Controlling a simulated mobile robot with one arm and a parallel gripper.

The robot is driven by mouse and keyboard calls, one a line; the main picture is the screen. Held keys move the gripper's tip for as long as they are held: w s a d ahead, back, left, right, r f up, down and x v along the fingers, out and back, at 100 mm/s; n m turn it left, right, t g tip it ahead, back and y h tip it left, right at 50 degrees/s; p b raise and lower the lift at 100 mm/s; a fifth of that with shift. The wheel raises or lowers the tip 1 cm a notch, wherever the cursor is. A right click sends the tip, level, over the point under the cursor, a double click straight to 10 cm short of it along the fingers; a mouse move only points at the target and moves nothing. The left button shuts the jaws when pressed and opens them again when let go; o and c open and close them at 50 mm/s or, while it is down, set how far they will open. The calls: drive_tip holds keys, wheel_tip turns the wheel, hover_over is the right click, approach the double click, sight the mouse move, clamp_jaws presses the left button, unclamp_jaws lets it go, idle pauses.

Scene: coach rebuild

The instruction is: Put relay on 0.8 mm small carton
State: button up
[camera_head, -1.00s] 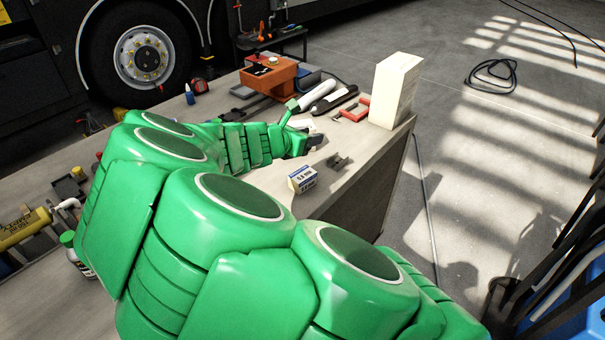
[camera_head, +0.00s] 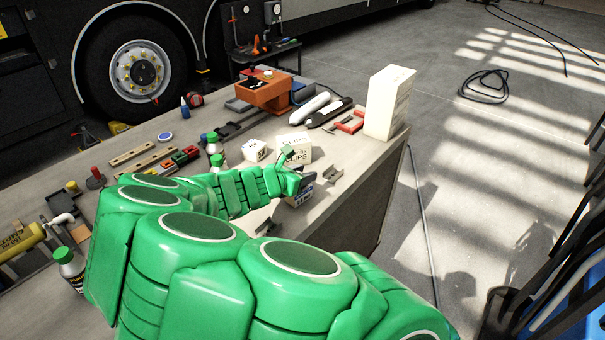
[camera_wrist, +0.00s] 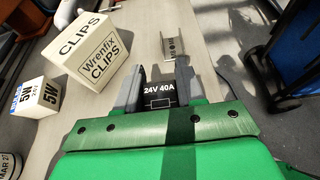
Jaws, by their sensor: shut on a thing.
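The relay (camera_wrist: 158,92), a dark block marked "24V 40A", is between the two grey fingers of my gripper (camera_wrist: 157,84) in the wrist view. My gripper is shut on it. I cannot tell whether the relay touches the carton. The carton does not show clearly in the wrist view.
A white clips carton (camera_head: 294,147) stands just behind my gripper, also in the wrist view (camera_wrist: 90,52). A smaller 5W carton (camera_head: 255,150) is left of it. A grey metal bracket (camera_head: 332,173) lies right of the gripper. A tall cream box (camera_head: 388,103) stands at the bench's right edge.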

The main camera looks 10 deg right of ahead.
drive_tip(key=shift+f, duration=0.1)
drive_tip(key=o, duration=1)
drive_tip(key=shift+v, duration=6.05)
